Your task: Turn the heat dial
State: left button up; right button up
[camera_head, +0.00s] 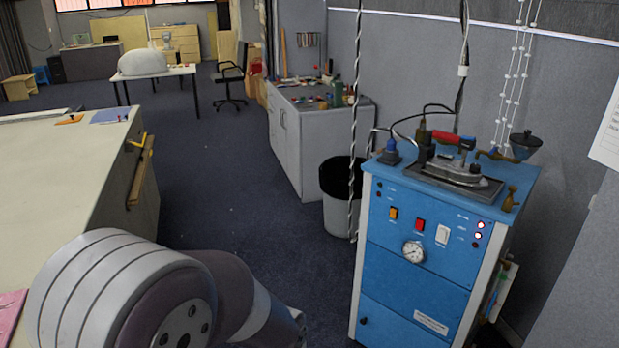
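A blue steam station cabinet (407,292) stands at the right against the grey wall. Its front panel has a round white-faced dial or gauge (413,251), a yellow switch (393,213), a red switch (419,225) and a white switch (443,235). I cannot tell whether this round piece is the heat dial. An iron (455,170) with a red and dark handle rests on a dark plate on top of the cabinet; any dial on it is too small to make out. Neither gripper is in view; only a grey arm of mine shows at the lower left.
A long pale table (50,190) is at the left. A dark bin (338,190) stands left of the cabinet, before a grey cupboard (310,150) with a cluttered top. Cords hang above the cabinet. The dark floor (240,210) between table and cabinet is clear.

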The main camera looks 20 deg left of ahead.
aim_at(474, 168)
jog(key=u, duration=2.05)
jog(key=i+u, duration=0.25)
jog(key=u, duration=0.15)
jog(key=i+l+u, duration=0.2)
jog(key=u, duration=0.2)
jog(key=z, duration=3.1)
jog(key=i+z, duration=0.1)
jog(key=i, duration=0.15)
jog(key=j, duration=0.05)
